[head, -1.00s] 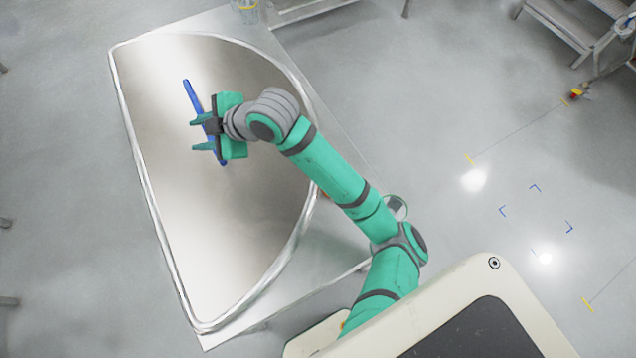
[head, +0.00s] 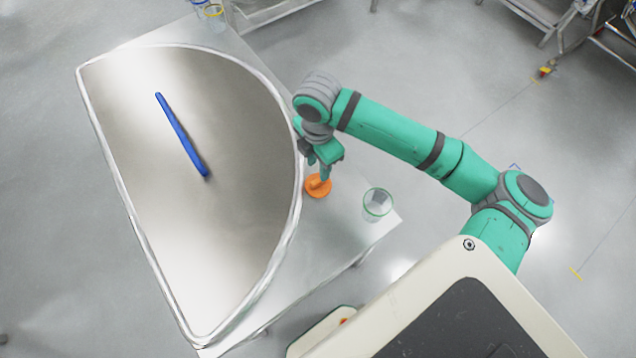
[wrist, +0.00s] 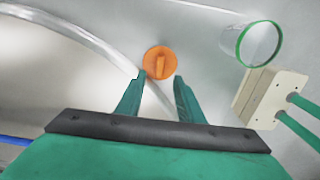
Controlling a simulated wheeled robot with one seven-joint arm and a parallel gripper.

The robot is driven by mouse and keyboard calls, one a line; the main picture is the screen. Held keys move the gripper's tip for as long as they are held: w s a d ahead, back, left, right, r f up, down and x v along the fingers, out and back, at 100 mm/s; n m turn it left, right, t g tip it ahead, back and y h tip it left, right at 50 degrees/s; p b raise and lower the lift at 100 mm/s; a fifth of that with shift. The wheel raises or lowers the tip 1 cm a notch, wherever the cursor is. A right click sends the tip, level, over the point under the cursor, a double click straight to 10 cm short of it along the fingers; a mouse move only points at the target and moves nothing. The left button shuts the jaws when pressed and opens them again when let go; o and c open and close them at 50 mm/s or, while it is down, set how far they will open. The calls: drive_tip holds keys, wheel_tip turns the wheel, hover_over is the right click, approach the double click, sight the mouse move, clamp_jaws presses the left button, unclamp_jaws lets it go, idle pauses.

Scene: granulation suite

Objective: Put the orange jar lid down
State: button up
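The orange jar lid (head: 318,186), round with a raised grip bar, lies on the grey table just outside the curved edge of the steel tray. It also shows in the wrist view (wrist: 161,62), just beyond my fingertips. My gripper (head: 318,163) points down close to the lid. In the wrist view my gripper's two green fingers (wrist: 159,77) are spread apart with nothing between them. The lid looks clear of both fingers, though the exact gap is hard to judge.
A clear jar with a green rim (head: 377,204) stands right of the lid, near the table edge; the wrist view shows it too (wrist: 259,44). A blue stick-like tool (head: 181,135) lies in the half-round steel tray (head: 130,215). Glass vessels (head: 213,14) stand at the far corner.

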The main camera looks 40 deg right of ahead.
sight(318, 180)
drive_tip(key=shift+f, duration=4)
clamp_jaws()
drive_tip(key=shift+s, duration=0.1)
